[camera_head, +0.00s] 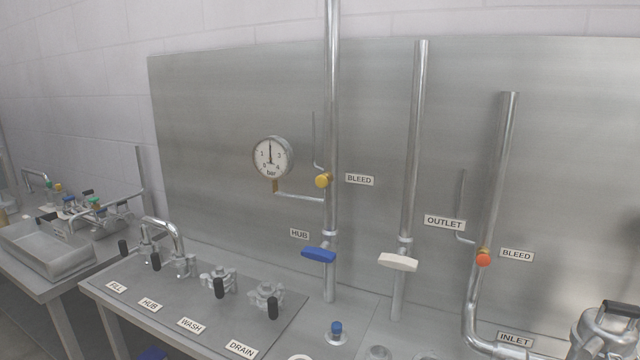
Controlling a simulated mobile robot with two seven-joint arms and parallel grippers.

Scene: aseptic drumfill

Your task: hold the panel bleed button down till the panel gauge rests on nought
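The panel gauge (271,157) is a round white dial marked in bar on the steel back panel (225,95). Its dark needle looks upright, pointing to the top of the dial between the 1 and the 3, away from the 0 at lower left. The yellow bleed button (322,181) sits on the tall pipe right of the gauge, beside a BLEED label (359,180). Nothing touches it. A second bleed button (484,258), orange-red, sits on the inlet pipe further right, with its own BLEED label (516,255). Neither of my grippers shows.
A blue HUB handle (319,255) and a white handle (398,262) stick out below. Black-handled valves (219,287) line the bench at left. A blue-topped fitting (336,329) stands in front, and a clamp fitting (608,330) at lower right. The space before the gauge is clear.

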